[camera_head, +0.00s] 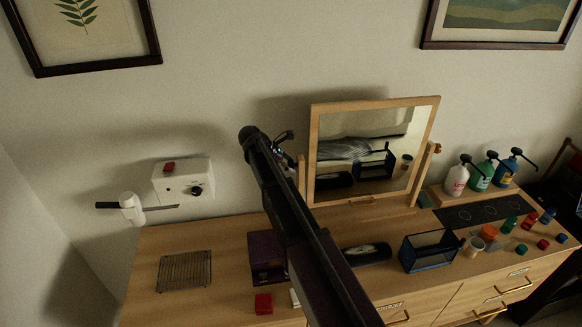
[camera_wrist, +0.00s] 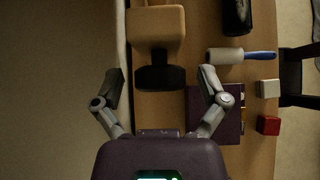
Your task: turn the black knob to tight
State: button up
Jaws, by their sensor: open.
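A black knob (camera_wrist: 160,78) sits on the end of a wooden post (camera_wrist: 155,28) in the wrist view, seemingly at the side of the tilting mirror (camera_head: 362,157). My gripper (camera_wrist: 162,73) is open, with one finger left and one right of the knob. Gaps show on both sides, so neither finger visibly touches it. In the head view my gripper (camera_head: 287,138) is at the mirror's left side, and my arm hides this knob. Any tightness marking is not readable.
A white wall box (camera_head: 172,182) with a black dial (camera_head: 196,190) is at left. The dresser top holds a purple box (camera_head: 264,255), a wire rack (camera_head: 184,271), a dark blue bin (camera_head: 428,262) and pump bottles (camera_head: 480,175). A lint roller (camera_wrist: 240,56) shows in the wrist view.

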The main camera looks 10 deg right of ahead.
jog(key=c, duration=1.1)
jog(key=shift+c, duration=0.2)
